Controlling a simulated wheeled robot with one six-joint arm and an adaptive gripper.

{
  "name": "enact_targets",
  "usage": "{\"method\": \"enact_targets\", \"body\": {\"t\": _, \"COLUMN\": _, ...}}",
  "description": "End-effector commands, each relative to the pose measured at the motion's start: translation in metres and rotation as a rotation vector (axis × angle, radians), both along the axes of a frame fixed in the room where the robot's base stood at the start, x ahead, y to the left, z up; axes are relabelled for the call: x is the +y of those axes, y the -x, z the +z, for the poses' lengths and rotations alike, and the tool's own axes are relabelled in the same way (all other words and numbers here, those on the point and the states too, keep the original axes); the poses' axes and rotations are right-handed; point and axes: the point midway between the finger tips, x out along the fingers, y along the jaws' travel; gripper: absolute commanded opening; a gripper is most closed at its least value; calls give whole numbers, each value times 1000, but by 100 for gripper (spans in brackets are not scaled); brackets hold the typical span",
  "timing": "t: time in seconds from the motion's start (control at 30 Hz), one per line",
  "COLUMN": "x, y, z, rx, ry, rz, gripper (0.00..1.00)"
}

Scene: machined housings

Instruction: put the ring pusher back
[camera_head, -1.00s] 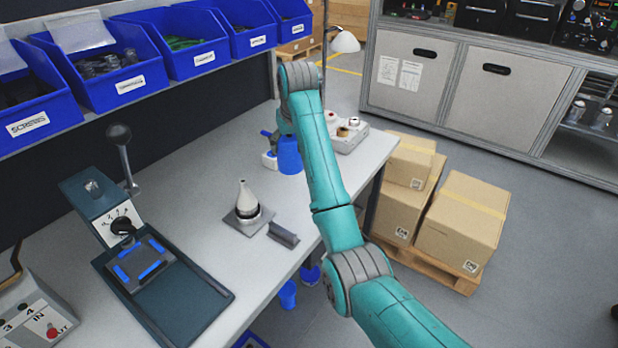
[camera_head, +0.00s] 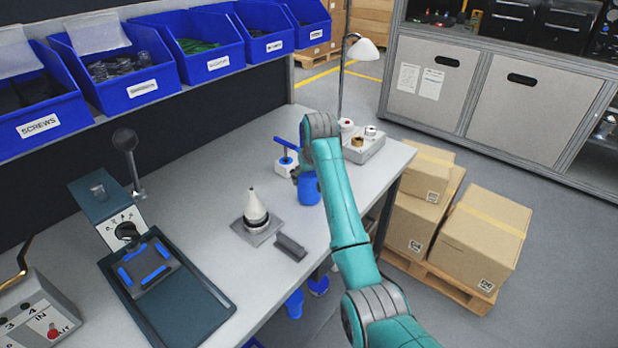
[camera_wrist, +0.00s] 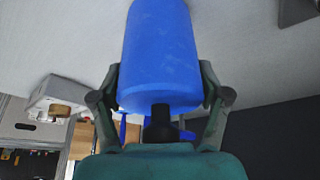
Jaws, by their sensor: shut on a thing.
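I take the blue cylinder (camera_head: 309,190) to be the ring pusher. In the wrist view the same blue cylinder (camera_wrist: 160,45) sits between both fingers. My gripper (camera_wrist: 160,78) is shut on it near its closer end. In the head view my arm hides most of the gripper. The cylinder shows beside my wrist, over the right part of the bench; I cannot tell its exact height. A pale cone (camera_head: 254,207) with a dark band stands upright on a grey plate (camera_head: 240,232), left of the cylinder.
A small dark block (camera_head: 290,247) lies beside the plate. A white-based tool with a blue handle (camera_head: 286,162) stands behind the cylinder. A pale box with knobs (camera_head: 366,149) is behind my wrist. A dark press (camera_head: 170,290) fills the left. Bench (camera_head: 215,165) is clear behind the cone.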

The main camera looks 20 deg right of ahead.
Motion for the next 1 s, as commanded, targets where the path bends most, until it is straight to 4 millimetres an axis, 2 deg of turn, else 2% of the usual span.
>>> {"method": "enact_targets", "body": {"t": 0.37, "x": 0, "y": 0, "z": -5, "rx": -1, "ry": 0, "rz": 0, "gripper": 35}}
{"method": "enact_targets", "body": {"t": 0.4, "x": 0, "y": 0, "z": -6, "rx": 0, "ry": 0, "rz": 0, "gripper": 78}}
{"method": "enact_targets", "body": {"t": 0.5, "x": 0, "y": 0, "z": -6, "rx": 0, "ry": 0, "rz": 0, "gripper": 100}}
{"method": "enact_targets", "body": {"t": 0.87, "x": 0, "y": 0, "z": -4, "rx": -1, "ry": 0, "rz": 0, "gripper": 100}}
{"method": "enact_targets", "body": {"t": 1.0, "x": 0, "y": 3, "z": 6, "rx": -4, "ry": 0, "rz": 0, "gripper": 100}}
